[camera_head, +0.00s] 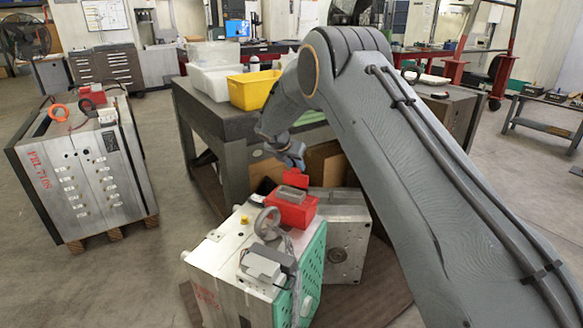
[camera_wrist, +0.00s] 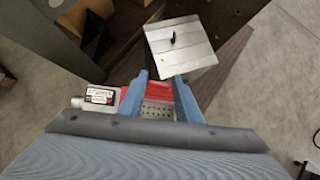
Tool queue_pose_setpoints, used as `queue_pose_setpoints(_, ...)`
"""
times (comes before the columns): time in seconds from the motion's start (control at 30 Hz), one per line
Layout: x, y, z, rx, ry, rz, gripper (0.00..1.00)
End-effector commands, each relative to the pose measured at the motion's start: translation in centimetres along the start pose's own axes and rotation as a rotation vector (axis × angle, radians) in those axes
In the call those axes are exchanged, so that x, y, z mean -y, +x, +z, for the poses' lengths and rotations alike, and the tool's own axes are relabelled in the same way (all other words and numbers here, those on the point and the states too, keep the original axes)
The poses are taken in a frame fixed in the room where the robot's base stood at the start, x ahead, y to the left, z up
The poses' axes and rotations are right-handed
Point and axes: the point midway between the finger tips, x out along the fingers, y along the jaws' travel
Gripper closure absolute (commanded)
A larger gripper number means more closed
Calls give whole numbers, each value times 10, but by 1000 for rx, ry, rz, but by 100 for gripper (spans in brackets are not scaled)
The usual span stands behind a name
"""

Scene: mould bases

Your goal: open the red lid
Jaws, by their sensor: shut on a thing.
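A small red box (camera_head: 292,213) sits on top of the silvery mould base (camera_head: 225,245) with the green side plate. Its red lid (camera_head: 297,178) stands up above the box at the far side, with the grey inside of the box showing. My gripper (camera_head: 293,160) is at the lid's upper edge and shut on it. In the wrist view my gripper (camera_wrist: 160,78) has its two blue fingers on either side of the red lid (camera_wrist: 160,89), and a grey perforated surface (camera_wrist: 158,111) shows below it. The exact contact of the fingertips is too small to see.
A grey device with a cable (camera_head: 262,266) lies on the mould base near the box. A second metal block (camera_head: 338,245) stands close behind at right. A dark table (camera_head: 225,120) with a yellow bin (camera_head: 254,90) stands beyond. Open floor lies at left.

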Motion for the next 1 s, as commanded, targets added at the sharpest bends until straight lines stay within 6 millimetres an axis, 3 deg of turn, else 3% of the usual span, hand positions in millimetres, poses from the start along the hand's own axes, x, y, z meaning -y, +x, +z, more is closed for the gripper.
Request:
queue_pose_setpoints(0.03,-2,-3,8,11,3,8,100)
queue_pose_setpoints(0.67,-5,-4,9,12,-2,11,100)
queue_pose_setpoints(0.7,-5,-4,9,12,-2,11,67)
queue_pose_setpoints(0.8,-5,-3,7,10,-3,9,50)
queue_pose_setpoints(1.0,-5,-2,4,6,-5,7,50)
